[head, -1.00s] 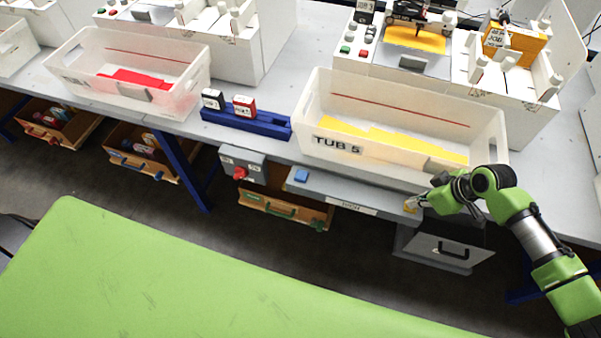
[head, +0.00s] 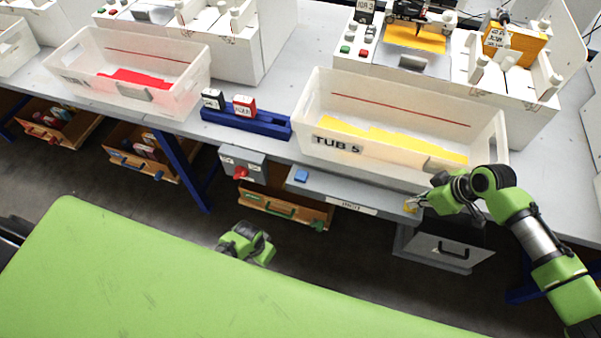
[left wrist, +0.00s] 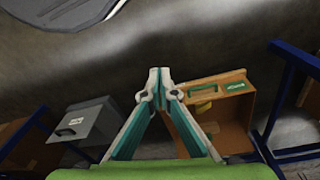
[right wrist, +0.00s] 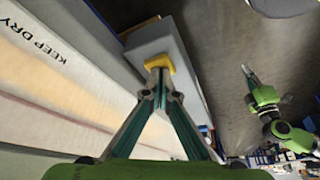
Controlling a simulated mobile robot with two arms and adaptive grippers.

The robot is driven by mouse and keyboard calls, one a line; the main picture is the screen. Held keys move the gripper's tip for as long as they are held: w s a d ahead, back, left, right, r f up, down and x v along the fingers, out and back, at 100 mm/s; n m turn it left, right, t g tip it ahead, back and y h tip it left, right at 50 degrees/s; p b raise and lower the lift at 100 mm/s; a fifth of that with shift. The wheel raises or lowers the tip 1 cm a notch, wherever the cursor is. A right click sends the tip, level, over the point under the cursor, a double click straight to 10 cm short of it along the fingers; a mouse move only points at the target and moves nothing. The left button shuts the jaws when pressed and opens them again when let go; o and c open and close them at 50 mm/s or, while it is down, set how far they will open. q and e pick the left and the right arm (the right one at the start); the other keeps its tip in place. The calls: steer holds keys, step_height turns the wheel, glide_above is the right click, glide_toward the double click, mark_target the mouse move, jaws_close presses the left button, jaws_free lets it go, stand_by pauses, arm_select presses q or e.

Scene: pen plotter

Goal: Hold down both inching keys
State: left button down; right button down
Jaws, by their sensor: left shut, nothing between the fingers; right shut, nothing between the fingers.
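A grey bar labelled INCH (head: 345,197) runs along the table's front edge. It carries a blue key (head: 301,176) at its left end and a yellow key (head: 412,205) at its right end. My right gripper (head: 418,203) is shut and empty, its tips at the yellow key. In the right wrist view the tips meet the yellow key (right wrist: 158,61); I cannot tell how far it is pressed. My left gripper (head: 262,250) is shut and empty, low in front of the table, below and left of the blue key and apart from it. The left wrist view shows its closed tips (left wrist: 159,76).
TUB 5 (head: 337,145) stands behind the bar. A grey box with a red knob (head: 241,172) sits left of the blue key. An open wooden drawer (head: 284,208) and a grey drawer (head: 442,250) stick out below. Open floor lies before the table.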

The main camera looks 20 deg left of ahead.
arm_select(q)
steer(key=w+d+r+m, duration=0.2)
steer(key=w+d+r, duration=0.2)
steer(key=w+r, duration=0.85)
step_height(320, 180, up, 22)
steer(key=m+t, duration=0.1)
glide_above(302, 174)
steer(key=shift+h, duration=0.3)
steer(key=shift+s+a+f, duration=0.1)
steer(key=shift+f, duration=1.4)
steer(key=shift+s+f, duration=0.1)
steer(key=shift+f, duration=1.35)
steer(key=shift+f, duration=0.4)
steer(key=shift+f, duration=0.7)
steer(key=shift+r, duration=3.55)
